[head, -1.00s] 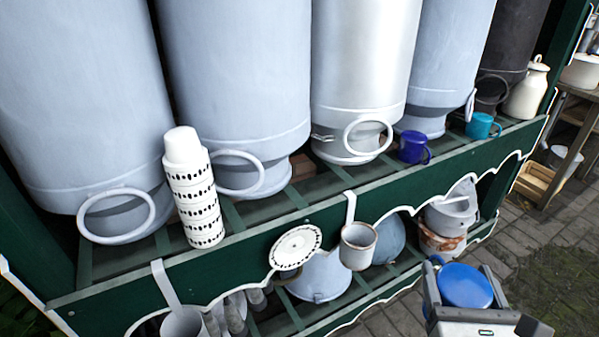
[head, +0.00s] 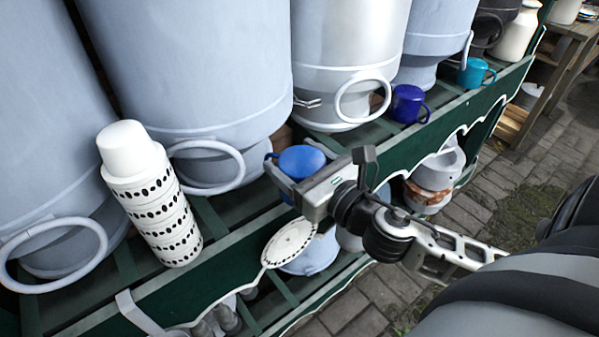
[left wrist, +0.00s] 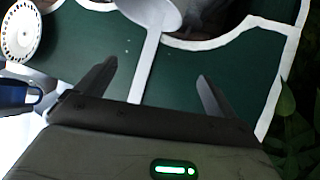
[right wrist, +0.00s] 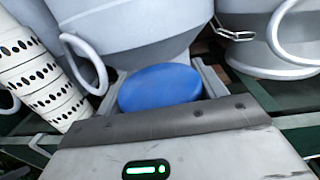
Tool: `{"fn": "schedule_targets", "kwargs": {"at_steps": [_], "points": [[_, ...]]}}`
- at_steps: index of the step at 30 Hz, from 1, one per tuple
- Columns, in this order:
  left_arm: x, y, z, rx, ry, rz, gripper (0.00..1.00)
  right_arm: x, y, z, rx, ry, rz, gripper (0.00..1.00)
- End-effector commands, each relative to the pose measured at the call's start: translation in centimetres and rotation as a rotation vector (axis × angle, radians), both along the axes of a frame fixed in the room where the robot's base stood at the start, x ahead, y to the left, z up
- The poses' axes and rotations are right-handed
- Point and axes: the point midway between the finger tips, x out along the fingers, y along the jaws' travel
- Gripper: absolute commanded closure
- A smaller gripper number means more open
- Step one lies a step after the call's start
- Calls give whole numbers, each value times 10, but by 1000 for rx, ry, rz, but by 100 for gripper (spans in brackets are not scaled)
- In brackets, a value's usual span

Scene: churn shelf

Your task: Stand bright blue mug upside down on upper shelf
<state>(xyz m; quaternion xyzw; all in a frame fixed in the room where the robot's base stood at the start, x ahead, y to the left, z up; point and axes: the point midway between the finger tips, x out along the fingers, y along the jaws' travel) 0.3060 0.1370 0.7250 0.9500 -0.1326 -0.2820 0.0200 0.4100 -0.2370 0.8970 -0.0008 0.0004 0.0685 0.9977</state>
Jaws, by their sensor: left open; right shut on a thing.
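The bright blue mug (head: 301,160) is between the fingers of my right gripper (head: 292,156), at the upper shelf (head: 255,197) in the head view. Its closed round base faces up, so it is upside down, and its handle shows at the left. In the right wrist view the mug (right wrist: 160,88) fills the space between the fingers. The gripper hides its lower part, so I cannot tell whether its rim touches the shelf. My left gripper (left wrist: 155,75) is open and empty, facing the green shelf front in the left wrist view.
A stack of white patterned cups (head: 150,195) stands left of the mug. A dark blue mug (head: 408,103) and a teal mug (head: 474,73) stand to its right. Large grey churns (head: 345,60) stand behind. A patterned disc (head: 290,242) hangs on the shelf front.

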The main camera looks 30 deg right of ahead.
Motion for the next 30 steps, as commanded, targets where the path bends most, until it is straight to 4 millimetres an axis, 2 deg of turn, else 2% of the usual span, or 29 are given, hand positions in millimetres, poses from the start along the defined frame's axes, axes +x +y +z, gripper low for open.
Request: {"fn": "schedule_targets", "kwargs": {"at_steps": [6,20,26,30], "points": [[-4,-1,-11,-4,6,0,6,-1,-27,-9,-6,3,71,55],[-2,-2,-14,-15,-10,-1,6,-16,-71,-18,2,2,181,55],[0,-3,-17,-23,-26,-1,6,-34,-99,-26,2,0,250,55],[1,-4,-20,-28,-35,-1,6,-57,-124,-33,-1,-1,314,55]]}}
